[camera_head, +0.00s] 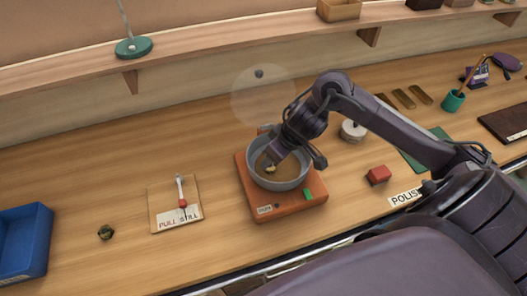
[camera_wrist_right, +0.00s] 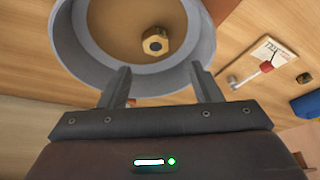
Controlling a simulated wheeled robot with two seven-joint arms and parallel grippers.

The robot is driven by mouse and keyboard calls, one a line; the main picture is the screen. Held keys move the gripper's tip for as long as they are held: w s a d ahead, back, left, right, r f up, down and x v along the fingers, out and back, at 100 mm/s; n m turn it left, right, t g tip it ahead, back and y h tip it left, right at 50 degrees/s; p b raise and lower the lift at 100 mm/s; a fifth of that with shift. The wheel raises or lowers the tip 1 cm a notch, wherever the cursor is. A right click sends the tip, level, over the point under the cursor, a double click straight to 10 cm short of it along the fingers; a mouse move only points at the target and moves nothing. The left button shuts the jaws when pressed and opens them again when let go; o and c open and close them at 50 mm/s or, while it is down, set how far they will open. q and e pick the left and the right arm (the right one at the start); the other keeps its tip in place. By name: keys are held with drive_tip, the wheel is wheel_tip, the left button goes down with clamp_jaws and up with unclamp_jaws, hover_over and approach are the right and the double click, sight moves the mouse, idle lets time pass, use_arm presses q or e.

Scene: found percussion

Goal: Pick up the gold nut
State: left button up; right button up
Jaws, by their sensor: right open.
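The gold nut (camera_wrist_right: 155,42) lies on the tan floor of a round grey pan (camera_wrist_right: 67,40) in the right wrist view. In the head view the nut (camera_head: 270,169) shows as a small gold spot in the pan (camera_head: 262,183). My right gripper (camera_wrist_right: 159,70) is open and empty, its two fingers over the pan's near rim with the nut ahead between them. In the head view this gripper (camera_head: 272,163) points down into the pan and partly hides its inside. My left gripper is not in view.
The pan sits on an orange base (camera_head: 300,207). A dark greenish-gold piece (camera_head: 105,232) lies on the table at left, beside a blue bin (camera_head: 25,240). A lever board (camera_head: 161,199) stands left of the base, a red block (camera_head: 378,175) right. A shelf (camera_head: 190,45) runs behind.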

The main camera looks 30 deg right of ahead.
sight(271, 166)
wheel_tip(271, 166, down, 4)
drive_tip(key=shift+w+d+f, duration=0.1)
drive_tip(key=shift+x, duration=1.15)
drive_tip(key=shift+w+f, duration=0.1)
drive_tip(key=shift+w, duration=0.2)
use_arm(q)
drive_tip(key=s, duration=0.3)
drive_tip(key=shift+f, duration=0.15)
use_arm(e)
drive_tip(key=c, duration=1.1)
